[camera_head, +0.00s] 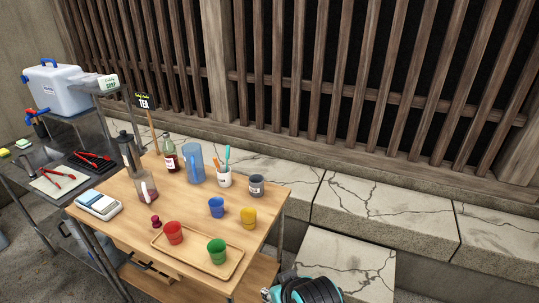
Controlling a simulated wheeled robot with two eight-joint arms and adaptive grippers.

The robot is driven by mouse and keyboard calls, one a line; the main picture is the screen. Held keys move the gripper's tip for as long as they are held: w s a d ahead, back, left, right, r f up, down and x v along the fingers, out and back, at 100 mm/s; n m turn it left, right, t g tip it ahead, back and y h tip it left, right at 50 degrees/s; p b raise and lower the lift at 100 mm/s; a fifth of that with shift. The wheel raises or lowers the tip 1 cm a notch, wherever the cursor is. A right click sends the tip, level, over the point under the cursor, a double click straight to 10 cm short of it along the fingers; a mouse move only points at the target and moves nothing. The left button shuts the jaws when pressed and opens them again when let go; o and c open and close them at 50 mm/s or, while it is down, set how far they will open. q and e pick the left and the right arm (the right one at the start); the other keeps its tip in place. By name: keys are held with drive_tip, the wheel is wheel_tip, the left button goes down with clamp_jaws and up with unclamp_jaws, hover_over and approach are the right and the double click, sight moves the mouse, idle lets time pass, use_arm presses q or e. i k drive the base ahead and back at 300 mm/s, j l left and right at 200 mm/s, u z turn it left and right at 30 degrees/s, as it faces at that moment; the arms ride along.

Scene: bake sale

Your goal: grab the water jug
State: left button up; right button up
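A translucent blue jug (193,163) stands upright near the back of the wooden table (133,188); it looks like the water jug. Its handle shows as a paler blue strip on the jug. A dark bottle (170,158) with a pale label stands close to its left, and a white cup (224,178) holding utensils is at its right. A clear pitcher (147,188) with dark contents and a pale handle stands nearer the front left.
Blue (216,207) and yellow (248,217) cups stand before the jug. Red (173,232) and green (216,250) cups sit on a wooden tray (185,263). A grey cup (256,185) is at the right. A teal-and-black round object (308,291) is at the bottom edge.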

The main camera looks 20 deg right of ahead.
sight(191, 153)
drive_tip(key=i+j+z, duration=0.25)
drive_tip(key=j+z, duration=0.25)
drive_tip(key=j, duration=0.15)
drive_tip(key=i+j+z, duration=0.25)
drive_tip(key=j+z, duration=0.3)
drive_tip(key=j, duration=0.2)
